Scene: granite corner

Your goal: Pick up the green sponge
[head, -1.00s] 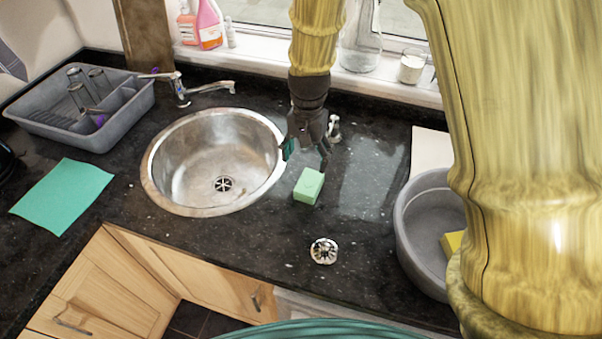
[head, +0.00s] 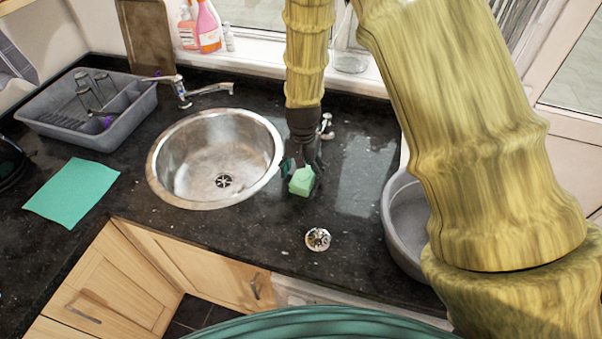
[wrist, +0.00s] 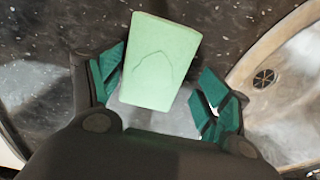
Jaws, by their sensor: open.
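The green sponge (head: 302,181) is a pale green block on the dark granite counter, just right of the round sink. My gripper (head: 303,166) is pointed down at it, with its fingers low beside the sponge. In the wrist view the sponge (wrist: 160,62) lies between the two teal-padded fingertips of my gripper (wrist: 160,92), closer to the left one. The jaws are open, with a clear gap on the right side. Whether the left pad touches the sponge I cannot tell.
The round steel sink (head: 215,160) is left of the sponge, its tap (head: 190,92) behind. A metal strainer plug (head: 318,239) lies in front. A grey basin (head: 407,225) stands right, partly hidden by my arm. A teal cloth (head: 72,192) and grey dish rack (head: 88,110) are at left.

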